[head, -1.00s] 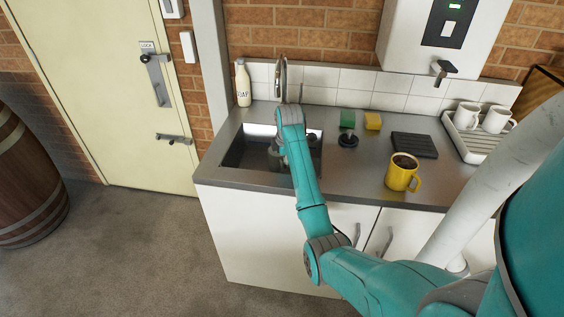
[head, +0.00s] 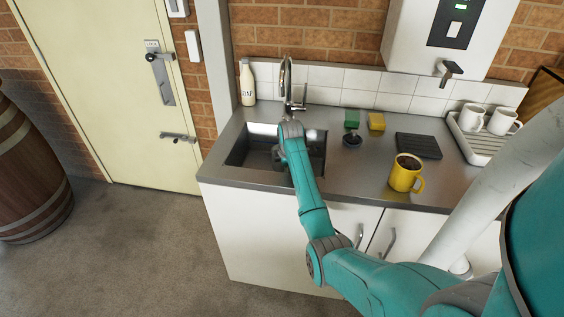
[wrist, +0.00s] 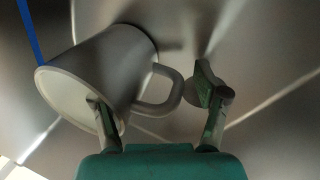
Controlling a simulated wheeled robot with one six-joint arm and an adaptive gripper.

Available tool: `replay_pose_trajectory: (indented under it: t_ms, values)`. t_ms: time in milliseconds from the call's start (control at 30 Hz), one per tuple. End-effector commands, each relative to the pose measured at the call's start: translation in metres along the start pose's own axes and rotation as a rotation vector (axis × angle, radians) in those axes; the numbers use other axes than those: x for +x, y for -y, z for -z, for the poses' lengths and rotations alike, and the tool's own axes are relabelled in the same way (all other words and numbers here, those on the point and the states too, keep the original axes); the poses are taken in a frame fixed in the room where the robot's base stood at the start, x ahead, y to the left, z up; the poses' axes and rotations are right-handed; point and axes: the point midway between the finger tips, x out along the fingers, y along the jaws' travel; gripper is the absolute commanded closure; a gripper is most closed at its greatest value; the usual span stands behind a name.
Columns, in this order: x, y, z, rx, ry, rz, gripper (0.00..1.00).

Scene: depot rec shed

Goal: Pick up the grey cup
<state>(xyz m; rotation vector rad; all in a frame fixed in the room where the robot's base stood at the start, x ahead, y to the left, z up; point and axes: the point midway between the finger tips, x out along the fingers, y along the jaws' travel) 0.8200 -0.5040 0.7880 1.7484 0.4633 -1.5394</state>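The grey cup (wrist: 115,60) shows in the wrist view, tilted or on its side, with its open mouth toward the lower left. Its handle (wrist: 168,92) points right. My gripper (wrist: 153,92) is open, with its fingers well apart. The left finger overlaps the cup's mouth and rim; the right finger is beyond the handle. The handle lies between them. I cannot tell whether either finger touches the cup. In the head view my gripper (head: 279,155) is down at the sink (head: 240,157), partly hidden by my arm, and the cup cannot be clearly made out.
The tap (head: 287,80) rises behind the sink, close to my wrist. A soap bottle (head: 247,82) stands at the back left. A yellow mug (head: 405,175) with dark contents stands to the right.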

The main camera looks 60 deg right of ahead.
Motion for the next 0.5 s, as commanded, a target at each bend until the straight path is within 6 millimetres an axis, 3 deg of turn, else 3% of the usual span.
replay_pose_trajectory:
  t_ms: [33,200,267,500]
  values:
    - [-0.0001,0.0,0.0,0.0,0.0,0.0,0.46]
    - [0.0,0.0001,0.0,0.0,0.0,0.0,0.88]
    - [-0.0001,0.0,0.0,0.0,0.0,0.0,1.0]
    - [-0.0016,-0.0015,0.0,0.0,0.0,-0.004,1.0]
